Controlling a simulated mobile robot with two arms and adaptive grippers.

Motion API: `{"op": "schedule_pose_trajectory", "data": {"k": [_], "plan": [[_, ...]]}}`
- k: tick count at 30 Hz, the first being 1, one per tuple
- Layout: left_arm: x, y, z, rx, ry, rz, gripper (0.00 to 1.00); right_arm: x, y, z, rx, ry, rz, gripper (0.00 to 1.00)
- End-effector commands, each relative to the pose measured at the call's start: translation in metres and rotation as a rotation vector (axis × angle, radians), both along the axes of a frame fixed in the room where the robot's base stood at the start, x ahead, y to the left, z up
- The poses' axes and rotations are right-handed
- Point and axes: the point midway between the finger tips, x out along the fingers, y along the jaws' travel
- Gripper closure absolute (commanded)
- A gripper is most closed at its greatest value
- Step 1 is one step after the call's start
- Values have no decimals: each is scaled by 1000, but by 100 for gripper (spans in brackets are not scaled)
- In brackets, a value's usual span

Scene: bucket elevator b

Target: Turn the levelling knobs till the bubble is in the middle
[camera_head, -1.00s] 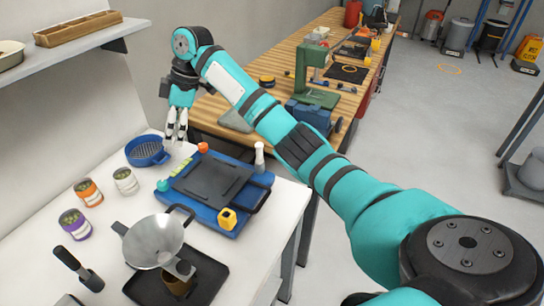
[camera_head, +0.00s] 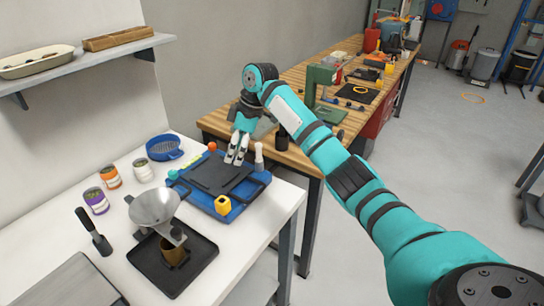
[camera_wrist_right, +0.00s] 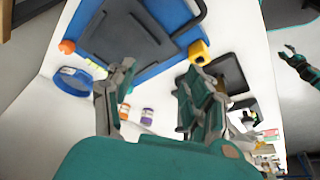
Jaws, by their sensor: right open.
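The levelling unit has a blue base (camera_head: 244,208) with a black plate (camera_head: 215,178) on top, and lies on the white table. Three knobs sit around it: orange (camera_head: 212,146) at the back, teal (camera_head: 173,174) at the left, yellow (camera_head: 222,204) at the front. Light green pieces (camera_head: 188,163) lie along its left edge; I cannot make out a bubble. My right gripper (camera_head: 235,160) is open and empty over the plate's back part, right of the orange knob. In the wrist view, its fingers (camera_wrist_right: 158,72) are apart. A small teal hand, apparently my left gripper (camera_wrist_right: 291,55), shows there at the right.
A blue sieve (camera_head: 164,148), several cans, a metal funnel (camera_head: 154,207) over a black tray (camera_head: 190,262) and a dark-handled scoop (camera_head: 92,232) stand on the table. A wooden bench (camera_head: 300,160) lies behind.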

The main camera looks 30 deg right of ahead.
Motion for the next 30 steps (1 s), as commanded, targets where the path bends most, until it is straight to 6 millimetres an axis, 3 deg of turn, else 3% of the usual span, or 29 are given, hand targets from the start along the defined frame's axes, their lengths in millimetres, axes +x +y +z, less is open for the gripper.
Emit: {"op": "schedule_pose_trajectory", "data": {"k": [9, 15, 30], "plan": [[0, 0, 0, 0, 0, 0, 60, -4, -57, -26, -42, 8, -132, 48], [0, 0, 0, 0, 0, 0, 60, -8, -81, -37, -62, 10, -186, 48], [0, 0, 0, 0, 0, 0, 60, -9, -92, -41, -72, 10, -210, 47]]}}
